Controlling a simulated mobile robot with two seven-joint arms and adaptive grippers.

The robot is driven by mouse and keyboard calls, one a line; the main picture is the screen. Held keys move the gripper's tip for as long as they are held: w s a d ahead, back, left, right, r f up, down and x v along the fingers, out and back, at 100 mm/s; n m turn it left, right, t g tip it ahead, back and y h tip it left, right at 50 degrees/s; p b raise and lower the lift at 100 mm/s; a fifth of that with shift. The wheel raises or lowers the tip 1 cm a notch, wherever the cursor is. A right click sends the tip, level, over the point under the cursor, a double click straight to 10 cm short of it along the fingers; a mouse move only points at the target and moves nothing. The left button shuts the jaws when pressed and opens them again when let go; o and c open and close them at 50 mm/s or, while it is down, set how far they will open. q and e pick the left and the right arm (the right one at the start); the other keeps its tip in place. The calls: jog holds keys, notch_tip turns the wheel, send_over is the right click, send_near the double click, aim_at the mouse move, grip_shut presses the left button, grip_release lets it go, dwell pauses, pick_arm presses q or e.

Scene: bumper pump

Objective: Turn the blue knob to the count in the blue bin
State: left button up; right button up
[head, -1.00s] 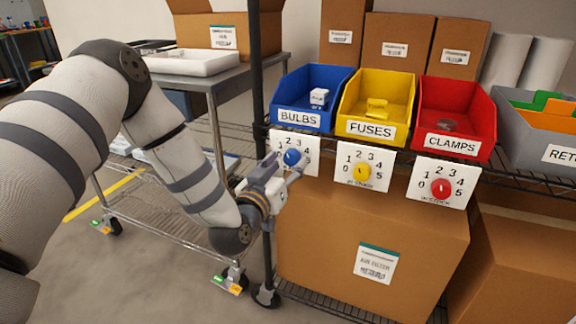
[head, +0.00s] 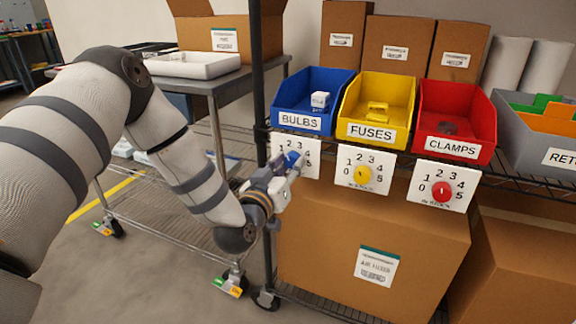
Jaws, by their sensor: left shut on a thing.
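The blue knob (head: 292,159) sits on a white numbered dial card (head: 309,168) under the blue bin (head: 300,121). My left gripper (head: 290,172) is shut on the blue knob and hides part of the knob and the card's left and lower side. The pointer's setting cannot be read. My right gripper is not in view.
A yellow knob (head: 361,174) and a red knob (head: 441,191) sit on cards to the right, under the yellow bin (head: 404,88) and red bin (head: 478,100). A dark shelf post (head: 257,75) stands just left of the blue bin. A large cardboard box (head: 330,248) is below.

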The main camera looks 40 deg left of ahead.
pick_arm(q)
jog(key=n, duration=0.3)
jog(key=shift+r+p, duration=0.1)
jog(key=shift+p, duration=0.3)
jog(key=shift+n, duration=1.9)
jog(key=o, duration=1.2)
jog(key=shift+c, duration=0.2)
jog(key=shift+s, duration=0.15)
jog(key=v, duration=1.2)
